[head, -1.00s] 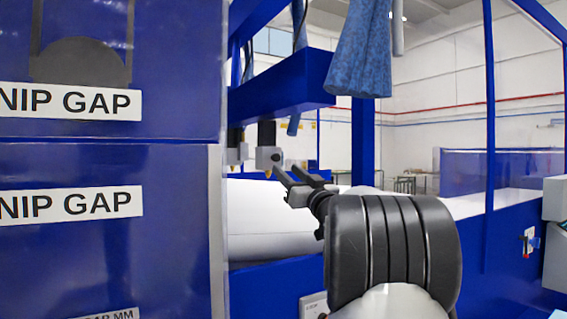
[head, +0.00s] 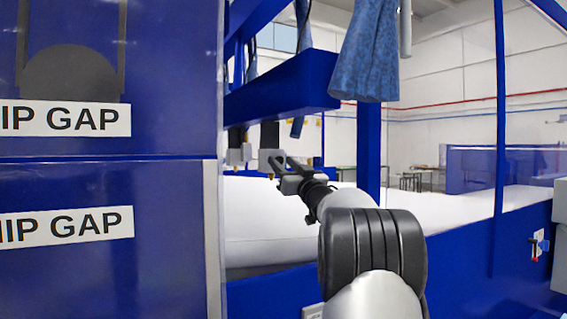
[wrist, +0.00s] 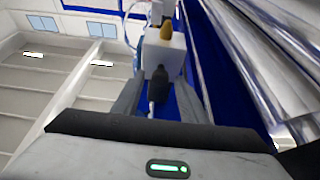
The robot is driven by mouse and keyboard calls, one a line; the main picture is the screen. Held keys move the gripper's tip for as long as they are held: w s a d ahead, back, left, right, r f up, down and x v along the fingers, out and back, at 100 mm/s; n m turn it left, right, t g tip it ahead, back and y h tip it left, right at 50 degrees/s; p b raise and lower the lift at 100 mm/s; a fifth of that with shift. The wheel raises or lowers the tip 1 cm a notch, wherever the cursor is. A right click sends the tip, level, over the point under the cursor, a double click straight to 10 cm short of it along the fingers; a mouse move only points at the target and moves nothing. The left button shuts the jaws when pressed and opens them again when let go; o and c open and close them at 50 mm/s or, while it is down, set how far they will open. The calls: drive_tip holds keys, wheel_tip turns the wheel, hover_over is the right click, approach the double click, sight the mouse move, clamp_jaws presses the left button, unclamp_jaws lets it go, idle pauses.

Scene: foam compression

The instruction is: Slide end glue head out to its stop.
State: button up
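The nearest glue head is a light grey block with a dark top (head: 268,157), hanging under the blue beam. My gripper (head: 281,167) is right at it and partly overlaps it in the head view. In the wrist view the glue head (wrist: 165,50) is a pale block with a yellow nozzle, straight ahead. Its black knob (wrist: 159,82) points toward me, between my open fingers (wrist: 158,98), with gaps showing on both sides. A second glue head (head: 236,152) hangs to the left. Whether a finger touches the knob or block cannot be told.
A white foam sheet (head: 265,220) lies below. A blue cabinet labelled NIP GAP (head: 70,180) fills the left. Shiny rollers (wrist: 250,60) run close by on the right in the wrist view.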

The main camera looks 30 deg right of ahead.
clamp_jaws()
drive_tip(key=shift+s+f+b, duration=0.15)
drive_tip(key=shift+s+b, duration=0.2)
drive_tip(key=shift+s, duration=0.05)
drive_tip(key=s+b, duration=0.2)
drive_tip(key=s, duration=0.6)
drive_tip(key=shift+s+a+b, duration=0.25)
drive_tip(key=shift+s+b, duration=0.1)
unclamp_jaws()
drive_tip(key=shift+r, duration=0.25)
